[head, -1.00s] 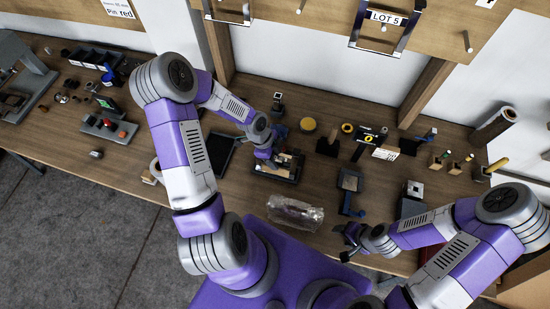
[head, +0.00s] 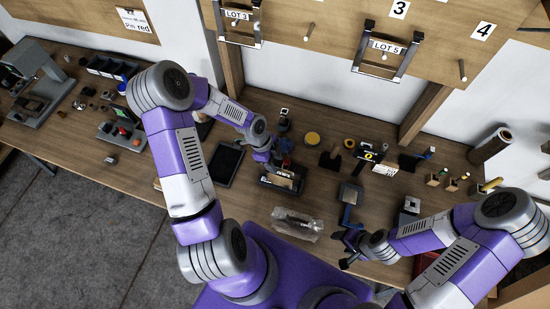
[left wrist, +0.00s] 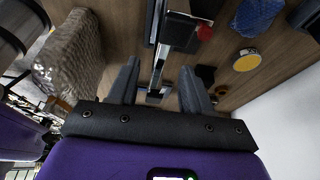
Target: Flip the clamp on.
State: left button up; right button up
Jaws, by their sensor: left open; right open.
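A dark fixture (head: 283,181) with a lighter insert sits on the bench in the head view, and my left gripper (head: 274,160) is over its back edge. In the left wrist view, my left gripper (left wrist: 160,88) is open, with its two grey fingers apart. A narrow metal bar (left wrist: 160,55), which looks like part of the clamp, shows between and beyond the fingers. A red knob (left wrist: 205,33) is beside a dark block. I cannot tell whether the fingers touch the clamp. My right gripper (head: 346,248) is open and empty near the bench's front edge.
A clear plastic bag (head: 297,223) lies in front of the fixture. A dark tray (head: 226,164) is to its left. Several small parts stand further right.

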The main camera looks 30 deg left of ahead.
aim_at(286, 163)
jog(key=k, duration=1)
